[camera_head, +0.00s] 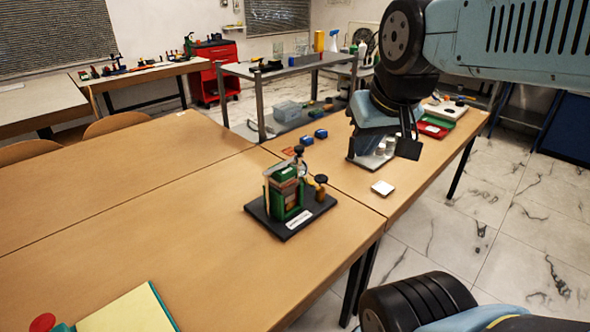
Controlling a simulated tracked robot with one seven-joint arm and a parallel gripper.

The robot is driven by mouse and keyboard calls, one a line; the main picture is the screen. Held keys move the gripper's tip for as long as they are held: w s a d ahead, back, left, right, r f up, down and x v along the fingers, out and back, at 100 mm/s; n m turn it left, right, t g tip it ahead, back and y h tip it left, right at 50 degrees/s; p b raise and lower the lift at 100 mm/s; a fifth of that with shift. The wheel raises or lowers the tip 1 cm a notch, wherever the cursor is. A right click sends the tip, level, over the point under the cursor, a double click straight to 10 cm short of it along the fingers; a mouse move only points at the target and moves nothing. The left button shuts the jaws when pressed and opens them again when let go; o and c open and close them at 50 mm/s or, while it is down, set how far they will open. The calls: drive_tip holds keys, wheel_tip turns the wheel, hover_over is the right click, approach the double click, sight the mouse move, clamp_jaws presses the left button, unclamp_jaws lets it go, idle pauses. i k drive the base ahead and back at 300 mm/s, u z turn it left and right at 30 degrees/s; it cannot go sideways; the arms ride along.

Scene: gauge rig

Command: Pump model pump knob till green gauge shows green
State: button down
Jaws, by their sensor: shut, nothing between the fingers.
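The pump model (285,198) stands upright on a black base plate on the near wooden table, with a green frame and a white label at its front. A black round knob (321,179) tops a brass-coloured part at its right side. A second black knob (298,150) shows at its top. A small round gauge (303,168) seems to sit between them, too small and edge-on to read. My gripper (371,160) hangs down at the end of my arm, right of and beyond the model, apart from it. It is shut and empty.
A small white square (383,188) lies right of the model. Blue blocks (313,137) lie behind it, and a red-and-green tray (436,127) lies beyond my gripper. A yellow-topped item (130,312) is at the near left. The table left of the model is clear.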

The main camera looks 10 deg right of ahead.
sight(321, 179)
drive_tip(key=k, duration=1.35)
drive_tip(key=z, duration=0.35)
drive_tip(key=i, duration=1)
drive_tip(key=z, duration=0.55)
drive_tip(key=i, duration=0.95)
drive_tip(key=u, duration=0.25)
